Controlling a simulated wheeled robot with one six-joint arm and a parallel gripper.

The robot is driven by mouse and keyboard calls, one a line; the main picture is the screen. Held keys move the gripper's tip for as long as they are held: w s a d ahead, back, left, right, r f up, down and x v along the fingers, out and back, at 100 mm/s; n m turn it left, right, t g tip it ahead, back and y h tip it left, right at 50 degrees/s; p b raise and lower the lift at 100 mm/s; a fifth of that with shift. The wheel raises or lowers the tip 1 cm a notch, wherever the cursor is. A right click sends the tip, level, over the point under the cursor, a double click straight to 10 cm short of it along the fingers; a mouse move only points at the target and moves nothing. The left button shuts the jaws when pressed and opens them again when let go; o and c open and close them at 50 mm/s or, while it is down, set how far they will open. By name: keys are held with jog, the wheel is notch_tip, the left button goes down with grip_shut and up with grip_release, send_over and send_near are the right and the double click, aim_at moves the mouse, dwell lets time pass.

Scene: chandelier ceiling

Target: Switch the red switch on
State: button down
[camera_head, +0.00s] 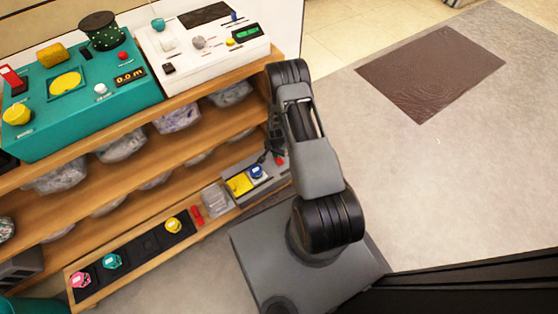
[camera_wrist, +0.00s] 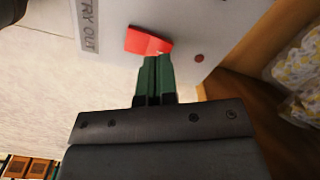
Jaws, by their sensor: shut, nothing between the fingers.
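A red switch (camera_wrist: 148,41) sits on a pale panel (camera_wrist: 190,20) in the wrist view, beside a label reading "TRY OUT" (camera_wrist: 88,24). My gripper (camera_wrist: 157,60) is shut and empty. Its green-grey fingertips are right at the switch's lower edge in the picture; I cannot tell whether they touch it. In the head view my gripper (camera_head: 273,150) is low beside the shelf, partly hidden by my arm. A small red part (camera_head: 280,160) shows at its tip on a grey panel (camera_head: 262,183).
The grey panel also bears a yellow block (camera_head: 239,184) and a blue knob (camera_head: 257,171). A wooden shelf (camera_head: 150,195) holds several wrapped items. A teal machine (camera_head: 140,95) and a white machine (camera_head: 175,75) stand on top. Open floor (camera_head: 440,190) lies to the right, with a brown mat (camera_head: 430,70).

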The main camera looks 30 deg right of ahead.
jog(key=shift+f+b, duration=0.85)
jog(key=shift+f, duration=0.15)
jog(key=shift+r, duration=0.1)
dwell(0.3)
jog(key=shift+r+p, duration=2.55)
jog(key=shift+r, duration=0.9)
